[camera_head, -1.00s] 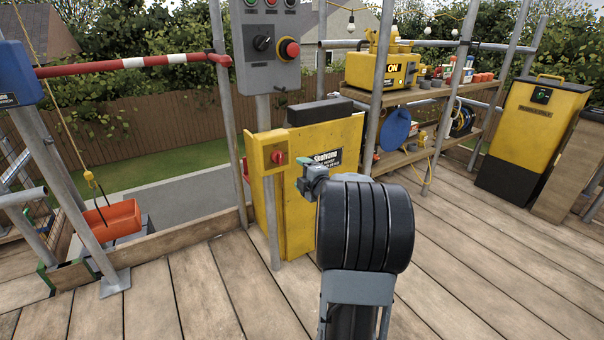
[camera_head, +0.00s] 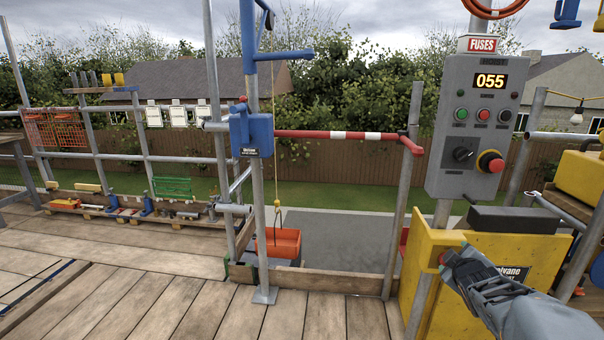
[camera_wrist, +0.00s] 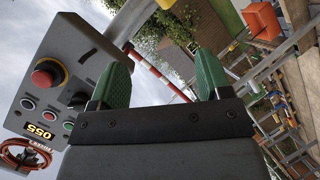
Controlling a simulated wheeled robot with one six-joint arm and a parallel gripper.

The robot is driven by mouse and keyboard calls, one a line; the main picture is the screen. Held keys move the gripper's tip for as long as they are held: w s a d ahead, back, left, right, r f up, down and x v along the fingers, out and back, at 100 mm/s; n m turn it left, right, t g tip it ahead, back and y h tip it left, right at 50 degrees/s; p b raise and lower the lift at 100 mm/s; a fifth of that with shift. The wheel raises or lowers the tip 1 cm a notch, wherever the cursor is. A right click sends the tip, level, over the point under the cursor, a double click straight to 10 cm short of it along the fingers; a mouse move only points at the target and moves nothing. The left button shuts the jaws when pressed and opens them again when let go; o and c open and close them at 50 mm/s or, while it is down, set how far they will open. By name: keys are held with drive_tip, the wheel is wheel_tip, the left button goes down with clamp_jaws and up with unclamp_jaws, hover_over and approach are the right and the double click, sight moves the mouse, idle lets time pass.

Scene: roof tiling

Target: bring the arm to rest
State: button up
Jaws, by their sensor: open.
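Beyond the gap are a red-and-white bar, foliage and a roof.
A grey control box (camera_head: 480,125) with a red knob and a display reading 055 stands above the cabinet. A red-and-white bar (camera_head: 340,136) crosses a gap in the edge, where an orange bucket (camera_head: 279,242) hangs. Plank floor (camera_head: 140,305) at the left front is clear.

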drive_tip(key=s+a+r+m+g+y+p, duration=0.5)
drive_tip(key=s+a+r+m+g+p, duration=0.2)
drive_tip(key=s+a+r+p, duration=1)
drive_tip(key=s+a+g+p, duration=0.1)
drive_tip(key=a+g+p, duration=0.1)
drive_tip(key=a+p, duration=0.2)
drive_tip(key=shift+s+a+r+p, duration=0.2)
drive_tip(key=shift+r+p, duration=0.15)
drive_tip(key=shift+r, duration=0.05)
drive_tip(key=shift+s+a+f+m, duration=0.1)
drive_tip(key=shift+s+a+m, duration=0.1)
drive_tip(key=shift+m, duration=0.1)
drive_tip(key=shift+c, duration=0.4)
